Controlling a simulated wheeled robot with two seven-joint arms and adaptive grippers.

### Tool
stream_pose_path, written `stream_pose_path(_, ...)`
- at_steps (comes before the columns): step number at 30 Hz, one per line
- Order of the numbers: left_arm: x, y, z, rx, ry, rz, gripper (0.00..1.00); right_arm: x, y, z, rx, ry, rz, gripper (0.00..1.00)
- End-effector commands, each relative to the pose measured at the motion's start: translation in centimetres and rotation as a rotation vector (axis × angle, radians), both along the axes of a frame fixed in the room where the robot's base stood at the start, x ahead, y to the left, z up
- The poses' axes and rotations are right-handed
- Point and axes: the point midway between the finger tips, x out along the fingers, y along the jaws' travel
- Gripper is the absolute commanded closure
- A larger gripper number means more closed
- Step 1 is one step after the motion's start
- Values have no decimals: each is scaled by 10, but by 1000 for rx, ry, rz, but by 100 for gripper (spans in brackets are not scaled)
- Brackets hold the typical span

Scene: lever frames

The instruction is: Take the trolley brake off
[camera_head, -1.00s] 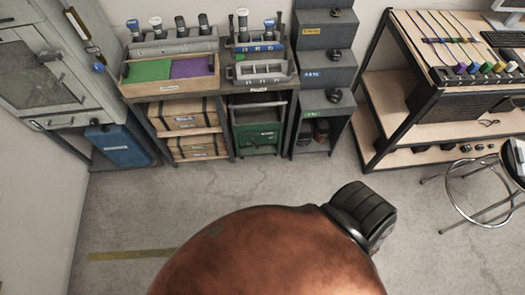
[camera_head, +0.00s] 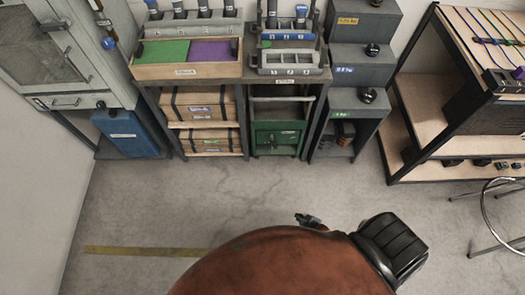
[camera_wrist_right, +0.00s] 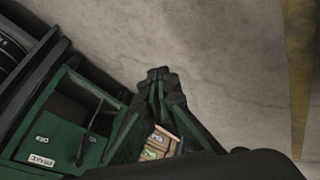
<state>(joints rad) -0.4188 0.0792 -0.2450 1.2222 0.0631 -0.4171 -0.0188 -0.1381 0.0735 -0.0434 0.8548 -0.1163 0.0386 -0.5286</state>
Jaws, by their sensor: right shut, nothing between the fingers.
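The trolley (camera_head: 278,124) is green with a dark frame and stands in the right bay under the bench in the head view. A small dark lever (camera_head: 271,143) shows on its front. In the right wrist view the green trolley (camera_wrist_right: 62,92) is at lower left, with white labels and a dark upright lever (camera_wrist_right: 81,152). My right gripper (camera_head: 308,219) shows just its tips in front of the trolley, apart from it. In the right wrist view its fingers (camera_wrist_right: 160,74) are shut and empty, to the right of the lever. My left gripper is not in view.
Wooden crates (camera_head: 200,103) fill the bay left of the trolley. Grey stepped shelves (camera_head: 358,101) stand right of it. A blue box (camera_head: 126,134) is at the left. A stool (camera_head: 500,215) stands at the right. The floor (camera_head: 200,200) before the trolley is clear.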

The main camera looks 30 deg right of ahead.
Motion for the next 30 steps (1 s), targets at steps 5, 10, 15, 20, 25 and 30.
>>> stream_pose_path(5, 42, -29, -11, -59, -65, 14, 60, 109, -15, -9, -199, -226, 207, 100)
stream_pose_path(10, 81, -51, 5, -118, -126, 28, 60, 195, -28, 9, -442, -426, 376, 100)
stream_pose_path(15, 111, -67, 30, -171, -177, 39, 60, 255, -39, 33, -692, -578, 498, 100)
stream_pose_path(20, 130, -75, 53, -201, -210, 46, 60, 287, -44, 54, -864, -664, 561, 100)
stream_pose_path(25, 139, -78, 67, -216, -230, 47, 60, 300, -45, 69, -948, -701, 584, 100)
stream_pose_path(30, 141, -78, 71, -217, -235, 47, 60, 301, -45, 73, -956, -707, 586, 100)
